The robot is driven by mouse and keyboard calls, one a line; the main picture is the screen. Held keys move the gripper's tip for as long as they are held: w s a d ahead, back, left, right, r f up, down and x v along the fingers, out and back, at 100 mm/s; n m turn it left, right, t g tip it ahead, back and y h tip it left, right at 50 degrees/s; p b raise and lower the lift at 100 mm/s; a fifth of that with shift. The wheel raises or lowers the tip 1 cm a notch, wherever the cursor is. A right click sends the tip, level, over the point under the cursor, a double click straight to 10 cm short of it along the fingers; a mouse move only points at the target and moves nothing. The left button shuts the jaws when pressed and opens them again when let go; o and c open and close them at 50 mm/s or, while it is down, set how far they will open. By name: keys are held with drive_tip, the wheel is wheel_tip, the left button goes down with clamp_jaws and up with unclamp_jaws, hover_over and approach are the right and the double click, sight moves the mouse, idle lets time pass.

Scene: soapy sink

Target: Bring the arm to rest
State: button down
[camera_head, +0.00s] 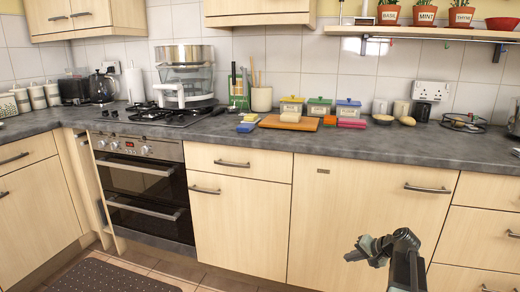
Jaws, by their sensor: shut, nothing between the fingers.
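My arm (405,258) rises into the head view at the lower right, dark grey and folded at the top. My gripper (352,256) points left from it, shut and empty. It appears in front of the pale wood cabinet doors, below the countertop level in the picture, and looks clear of them. The exact gap to the doors cannot be told.
The grey countertop (340,148) runs along the wall, bearing a cutting board (288,124), several small boxes and a hob (150,112). An oven (145,185) is below the hob. A dark mat (95,277) lies on the floor at lower left.

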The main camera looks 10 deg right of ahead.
drive_tip(key=s+a+f+n+g+h+p, duration=0.1)
drive_tip(key=s+a+f+n+g, duration=0.2)
drive_tip(key=a, duration=0.7)
drive_tip(key=s+a+n+g+h, duration=0.25)
drive_tip(key=s+a, duration=0.35)
drive_tip(key=a, duration=0.3)
drive_tip(key=s+a+f+n+g+h+p, duration=0.1)
drive_tip(key=s+a+f+n+g, duration=0.2)
drive_tip(key=a, duration=0.7)
wheel_tip(320, 180, up, 38)
drive_tip(key=t+p, duration=0.1)
drive_tip(key=p, duration=3.5)
drive_tip(key=shift+s+d+p, duration=0.15)
drive_tip(key=shift+d+p, duration=0.15)
drive_tip(key=shift+d, duration=0.05)
drive_tip(key=shift+r, duration=0.15)
